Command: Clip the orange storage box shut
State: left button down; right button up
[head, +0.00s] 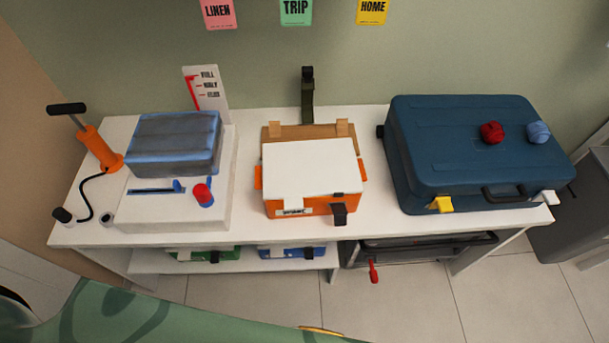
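The orange storage box (265,190) stands in the middle of the white table. Its white lid (308,165) lies over the top, with a brown strip and two tan tabs along the back. A black clip (339,213) sits at the front right of the box and seems to stick outward; I cannot tell whether it is hooked. A small white label with dark lettering (293,211) is on the front left. Neither of my grippers is in view.
Left of the box stand a white unit (165,210) with a blue-grey bundle (175,140) and an orange pump (100,150). A large blue suitcase (450,150) is on the right. Green (205,254) and blue (290,251) boxes sit on the shelf below.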

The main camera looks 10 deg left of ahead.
aim_at(340, 211)
jog(key=u, duration=0.3)
jog(key=k+l+u, duration=0.3)
jog(key=l+u, duration=0.2)
jog(key=k+l+u, duration=0.65)
jog(key=k+l, duration=0.95)
jog(key=k, duration=0.15)
